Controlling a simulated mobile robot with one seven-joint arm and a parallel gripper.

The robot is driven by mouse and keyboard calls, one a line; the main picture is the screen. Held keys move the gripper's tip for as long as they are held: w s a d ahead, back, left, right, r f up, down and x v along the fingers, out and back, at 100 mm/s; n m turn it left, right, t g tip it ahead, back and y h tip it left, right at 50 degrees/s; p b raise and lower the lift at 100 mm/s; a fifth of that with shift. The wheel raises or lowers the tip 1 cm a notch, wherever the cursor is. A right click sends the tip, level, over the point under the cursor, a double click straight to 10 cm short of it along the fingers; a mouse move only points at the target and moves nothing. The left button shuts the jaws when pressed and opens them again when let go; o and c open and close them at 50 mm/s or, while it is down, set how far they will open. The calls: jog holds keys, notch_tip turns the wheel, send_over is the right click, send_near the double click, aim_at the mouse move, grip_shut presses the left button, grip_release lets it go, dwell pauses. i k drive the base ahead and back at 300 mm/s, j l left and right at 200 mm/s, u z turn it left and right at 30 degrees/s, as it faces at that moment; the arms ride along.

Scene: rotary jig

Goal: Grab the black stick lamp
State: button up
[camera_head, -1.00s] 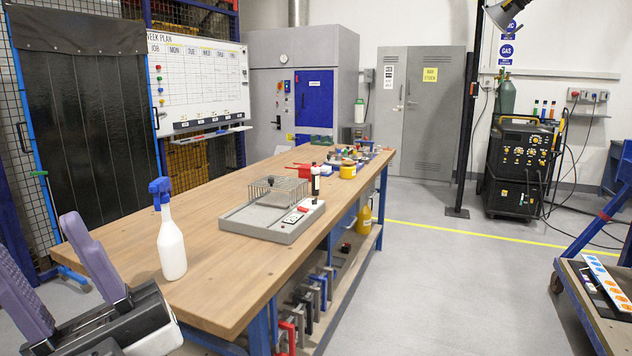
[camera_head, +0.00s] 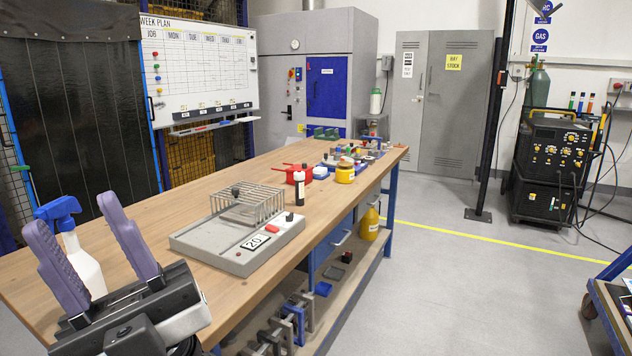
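A slim black upright stick with a white band (camera_head: 300,188), which looks like the black stick lamp, stands on the wooden table just behind the right end of the grey jig. My gripper (camera_head: 70,212) is at the lower left, with two purple fingers spread apart and nothing between them. It is well to the left of the stick and nearer to me. The grey jig (camera_head: 205,253) has a wire cage (camera_head: 248,203), a red button, a black knob and a "20" label.
A white spray bottle with a blue head (camera_head: 84,265) stands behind my gripper, partly hidden. A red pot (camera_head: 297,174), a yellow tub (camera_head: 345,174) and small parts lie beyond the stick. The wooden table (camera_head: 180,208) is bare left of the jig.

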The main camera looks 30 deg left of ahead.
aim_at(299, 176)
jog(key=i+l, duration=0.15)
jog(key=i, duration=0.7)
jog(key=i+l, duration=0.15)
jog(key=i, duration=0.7)
jog(key=i+l, duration=0.15)
jog(key=i, duration=0.65)
jog(key=i+u, duration=0.25)
jog(key=u, duration=0.2)
jog(key=i+l+u, duration=0.2)
jog(key=u, duration=1.2)
jog(key=i, duration=0.5)
